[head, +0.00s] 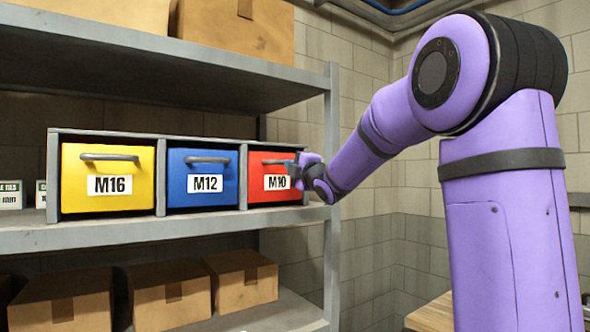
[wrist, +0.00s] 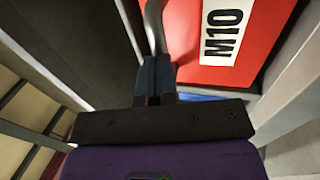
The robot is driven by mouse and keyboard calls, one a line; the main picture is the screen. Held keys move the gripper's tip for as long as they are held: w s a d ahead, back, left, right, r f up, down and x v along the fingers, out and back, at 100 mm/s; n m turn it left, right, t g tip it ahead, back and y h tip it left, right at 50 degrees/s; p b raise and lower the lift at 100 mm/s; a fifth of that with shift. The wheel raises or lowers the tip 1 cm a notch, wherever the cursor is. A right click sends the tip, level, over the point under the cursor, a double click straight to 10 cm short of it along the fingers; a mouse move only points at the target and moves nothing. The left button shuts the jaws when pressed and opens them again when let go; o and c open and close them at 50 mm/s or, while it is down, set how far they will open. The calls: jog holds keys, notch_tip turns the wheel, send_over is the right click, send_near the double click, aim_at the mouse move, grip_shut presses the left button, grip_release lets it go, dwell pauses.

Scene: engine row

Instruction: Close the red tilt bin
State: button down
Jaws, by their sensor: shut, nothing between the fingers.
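The red tilt bin (head: 262,188), labelled M10, is the right one of three bins in a grey rack on the shelf. In the head view its front looks upright and about in line with the blue and yellow fronts. My gripper (head: 297,172) is at the right part of the red front and hides part of it. In the wrist view the red front (wrist: 258,40) fills the upper middle, with its grey handle (wrist: 153,25) beside the label. My gripper (wrist: 155,65) is shut and empty, its fingertips close to the handle. I cannot tell whether they touch.
The blue M12 bin (head: 203,180) and yellow M16 bin (head: 107,180) stand left of the red bin. A grey shelf post (head: 332,230) rises just right of the rack. Cardboard boxes (head: 240,278) sit on the shelf below. Small cartons (head: 10,194) stand at the left.

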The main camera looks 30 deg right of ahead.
jog(key=shift+w+r, duration=0.2)
jog(key=shift+r, duration=0.15)
dwell(0.5)
